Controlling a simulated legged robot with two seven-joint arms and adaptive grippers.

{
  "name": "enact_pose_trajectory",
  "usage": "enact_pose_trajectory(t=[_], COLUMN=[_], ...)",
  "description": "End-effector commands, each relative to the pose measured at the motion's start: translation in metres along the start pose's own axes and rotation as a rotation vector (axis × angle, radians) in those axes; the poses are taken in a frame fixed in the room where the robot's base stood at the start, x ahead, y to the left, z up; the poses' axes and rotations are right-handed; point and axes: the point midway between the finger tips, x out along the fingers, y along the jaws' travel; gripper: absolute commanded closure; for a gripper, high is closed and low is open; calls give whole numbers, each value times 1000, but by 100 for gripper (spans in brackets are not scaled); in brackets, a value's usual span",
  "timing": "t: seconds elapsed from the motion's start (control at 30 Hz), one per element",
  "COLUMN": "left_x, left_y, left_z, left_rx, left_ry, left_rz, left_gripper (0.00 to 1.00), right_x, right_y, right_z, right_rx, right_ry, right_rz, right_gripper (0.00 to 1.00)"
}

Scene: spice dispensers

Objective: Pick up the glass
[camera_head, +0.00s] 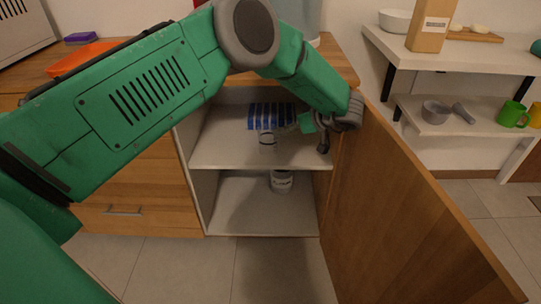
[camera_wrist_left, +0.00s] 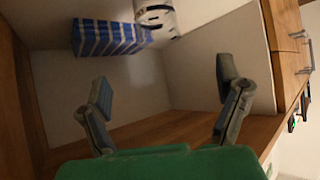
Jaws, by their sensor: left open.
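In the wrist view a whitish cylinder with dark marks (camera_wrist_left: 157,16), apparently the same container, shows at the top edge, cut off, beside the striped box (camera_wrist_left: 108,38). My left gripper (camera_head: 313,131) is at the cabinet opening, to the right of the container and apart from it. In the wrist view the left gripper (camera_wrist_left: 164,85) has its fingers spread with nothing between them. My right gripper is not in view.
The open wooden door (camera_head: 400,205) stands close to the right of my left gripper. A white labelled jar (camera_head: 281,181) stands on the lower shelf (camera_head: 240,205). The cabinet's side walls bound the opening. Shelves with a pot (camera_head: 435,112) and mugs are at the right.

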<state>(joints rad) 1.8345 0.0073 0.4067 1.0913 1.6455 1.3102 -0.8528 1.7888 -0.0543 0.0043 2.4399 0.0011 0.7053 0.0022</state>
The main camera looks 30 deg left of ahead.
Motion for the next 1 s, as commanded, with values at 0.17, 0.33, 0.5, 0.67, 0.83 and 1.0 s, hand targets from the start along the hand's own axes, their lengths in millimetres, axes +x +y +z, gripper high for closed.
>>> enact_pose_trajectory(t=[0.17,0.33,0.5,0.67,0.83,1.0], left_x=[12,40,65,75,99,120], left_y=[0,0,0,1,5,5], left_z=[0,2,2,1,5,3], left_rx=[-22,-21,-20,-20,-21,-20], left_ry=[-25,-23,-21,-20,-21,-21], left_rz=[-23,-24,-21,-20,-21,-19], left_gripper=[15,15,15,15,15,15], right_x=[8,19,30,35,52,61], right_y=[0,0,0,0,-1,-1], right_z=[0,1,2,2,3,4], right_rx=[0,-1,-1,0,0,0], right_ry=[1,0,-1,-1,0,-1], right_rz=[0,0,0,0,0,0], right_gripper=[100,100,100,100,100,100])
